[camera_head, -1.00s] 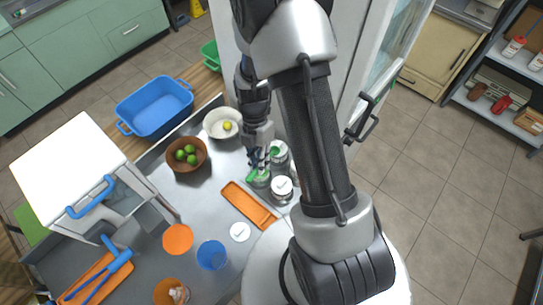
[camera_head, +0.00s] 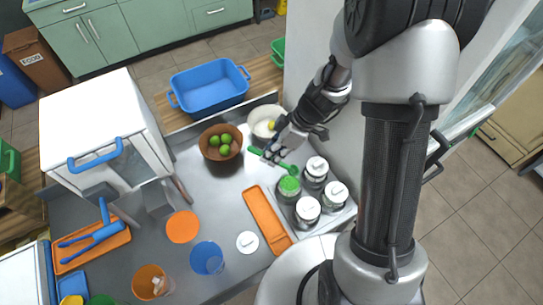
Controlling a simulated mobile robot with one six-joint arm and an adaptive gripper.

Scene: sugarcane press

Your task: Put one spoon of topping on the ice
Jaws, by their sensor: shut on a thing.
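My gripper (camera_head: 277,155) is shut on a green spoon (camera_head: 259,152) above the counter, just behind the jars. The spoon lies roughly level, and its right end is close to the open jar. The open jar (camera_head: 288,191) has green topping showing at its mouth. I cannot tell whether the spoon bowl carries any topping. An orange cup (camera_head: 146,276) with whitish pieces like ice in it stands at the front left of the counter.
Three white-lidded jars (camera_head: 308,208) stand around the open one. A loose white lid (camera_head: 247,242), an orange tray (camera_head: 264,216), a blue cup (camera_head: 207,258) and an orange disc (camera_head: 183,226) lie in front. A brown bowl of limes (camera_head: 208,151) and a white bowl (camera_head: 261,122) are behind.

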